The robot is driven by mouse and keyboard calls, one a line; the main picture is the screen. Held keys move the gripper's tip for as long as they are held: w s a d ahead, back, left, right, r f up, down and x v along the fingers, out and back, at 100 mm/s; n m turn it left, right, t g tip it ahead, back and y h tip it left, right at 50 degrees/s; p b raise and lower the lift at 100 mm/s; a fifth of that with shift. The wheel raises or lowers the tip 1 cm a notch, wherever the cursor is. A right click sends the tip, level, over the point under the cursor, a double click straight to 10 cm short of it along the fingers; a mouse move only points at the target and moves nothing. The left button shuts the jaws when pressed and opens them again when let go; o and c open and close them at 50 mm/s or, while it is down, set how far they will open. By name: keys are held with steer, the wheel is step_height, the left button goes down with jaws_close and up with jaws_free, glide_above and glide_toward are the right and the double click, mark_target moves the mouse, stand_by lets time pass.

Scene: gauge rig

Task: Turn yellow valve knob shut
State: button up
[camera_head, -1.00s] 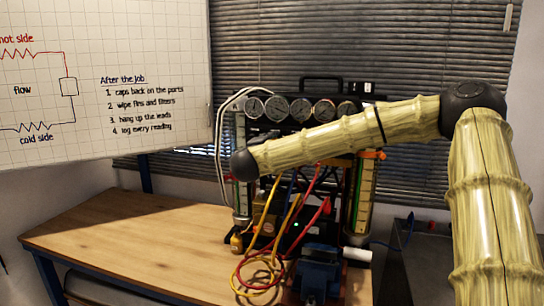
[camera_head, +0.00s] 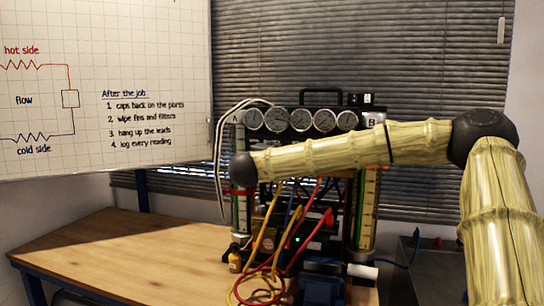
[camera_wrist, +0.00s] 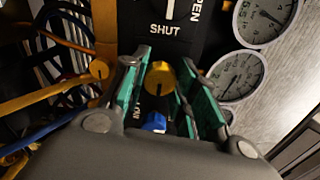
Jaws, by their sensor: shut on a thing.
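The yellow valve knob (camera_wrist: 160,78) is in the wrist view, with a dark line on its face. My gripper (camera_wrist: 161,72) has its two green-padded fingers on either side of the knob and is shut on it. A black panel (camera_wrist: 170,45) above the knob carries the word SHUT, with OPEN at its right and a white line over SHUT. In the head view the gauge rig (camera_head: 300,119) stands on the bench, and my arm crosses in front of it. My gripper and the yellow knob cannot be made out there.
A blue knob (camera_wrist: 155,122) lies just below the yellow one. Round gauges (camera_wrist: 237,74) are close on the right. Yellow and blue hoses (camera_wrist: 45,98) run on the left. Red and yellow hoses loop over the wooden bench (camera_head: 125,250), whose left part is clear.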

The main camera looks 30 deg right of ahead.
steer(key=shift+f, duration=0.2)
steer(key=o, duration=1)
steer(key=shift+r, duration=0.1)
steer(key=v, duration=1.2)
steer(key=shift+s, duration=0.1)
